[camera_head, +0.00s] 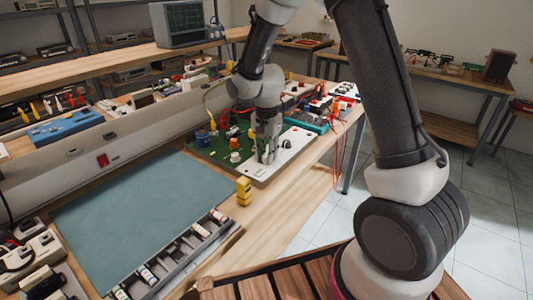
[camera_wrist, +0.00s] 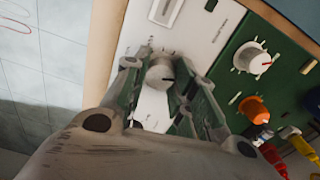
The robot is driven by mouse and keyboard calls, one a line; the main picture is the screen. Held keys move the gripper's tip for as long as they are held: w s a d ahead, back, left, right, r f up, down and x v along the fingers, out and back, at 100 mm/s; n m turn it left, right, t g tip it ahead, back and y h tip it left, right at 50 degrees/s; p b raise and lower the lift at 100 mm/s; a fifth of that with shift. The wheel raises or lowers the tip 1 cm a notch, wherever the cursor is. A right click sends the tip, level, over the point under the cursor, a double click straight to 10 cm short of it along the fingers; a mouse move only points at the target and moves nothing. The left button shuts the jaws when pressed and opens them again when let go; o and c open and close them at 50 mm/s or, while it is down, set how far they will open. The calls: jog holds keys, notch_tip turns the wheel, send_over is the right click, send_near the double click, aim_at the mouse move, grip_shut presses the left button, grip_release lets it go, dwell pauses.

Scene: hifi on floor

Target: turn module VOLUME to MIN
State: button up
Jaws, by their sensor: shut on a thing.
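The module has a white panel (camera_head: 291,143) joined to a green board (camera_head: 208,146) on the workbench. In the wrist view a pale round knob (camera_wrist: 159,74) stands on the white panel (camera_wrist: 207,40), with tick marks around it. My gripper (camera_head: 267,154) points down at the panel, its fingers on both sides of the knob and shut on it. The fingers hide part of the knob's rim. I cannot read the panel's lettering or tell the knob's pointer direction. In the head view my gripper hides the knob.
A second white knob with a red mark (camera_wrist: 252,58) and an orange knob (camera_wrist: 256,108) stand on the green part, right of my gripper. A yellow block (camera_head: 243,191) stands near the module. A teal mat (camera_head: 140,215) lies left of it, with a parts tray (camera_head: 180,262) in front.

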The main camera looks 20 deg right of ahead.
jog(key=n, duration=0.6)
jog(key=shift+w, duration=0.1)
jog(key=n, duration=1.2)
jog(key=shift+a, duration=0.1)
jog(key=n, duration=0.5)
jog(key=shift+n, duration=0.4)
jog(key=o, duration=1)
jog(key=shift+o, duration=0.2)
jog(key=shift+r, duration=0.1)
